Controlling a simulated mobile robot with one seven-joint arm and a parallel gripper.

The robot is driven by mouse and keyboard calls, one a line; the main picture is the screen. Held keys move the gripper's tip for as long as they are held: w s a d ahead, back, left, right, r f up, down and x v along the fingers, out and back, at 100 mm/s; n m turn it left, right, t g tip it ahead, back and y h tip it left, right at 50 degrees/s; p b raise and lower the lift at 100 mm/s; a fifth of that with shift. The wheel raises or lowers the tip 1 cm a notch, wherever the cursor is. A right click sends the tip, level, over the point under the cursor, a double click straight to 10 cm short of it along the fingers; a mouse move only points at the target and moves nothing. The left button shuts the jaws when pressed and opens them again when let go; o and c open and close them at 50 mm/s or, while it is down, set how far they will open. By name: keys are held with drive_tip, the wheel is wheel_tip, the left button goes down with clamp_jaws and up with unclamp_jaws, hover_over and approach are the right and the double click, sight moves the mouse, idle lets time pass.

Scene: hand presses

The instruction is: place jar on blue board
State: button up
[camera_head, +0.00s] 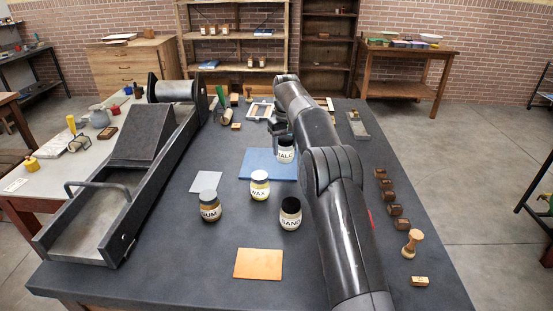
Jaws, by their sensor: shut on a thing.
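A jar (286,155) with a white label reading TALC is at the right part of the blue board (258,167), within its outline in the head view. I cannot tell whether its base touches the board or hangs just above it. My gripper (283,136) is at the top of this jar, shut on it; the fingers are small and partly hidden by my arm. Three other jars stand nearer: WAX (260,186) with a white lid, GUM (210,207), and SAND (290,214) with a black lid.
A grey plate (206,182) and an orange plate (258,264) lie flat on the dark table. A long press (120,190) fills the left side. Small wooden blocks (395,210) and a wooden stamp (411,243) line the right. My arm covers the table's right middle.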

drive_tip(key=a, duration=0.1)
drive_tip(key=w+a+f, duration=0.1)
drive_tip(key=shift+a+f, duration=0.3)
drive_tip(key=shift+a, duration=0.05)
drive_tip(key=shift+f, duration=2.05)
drive_tip(key=shift+f, duration=0.15)
drive_tip(key=o, duration=1.1)
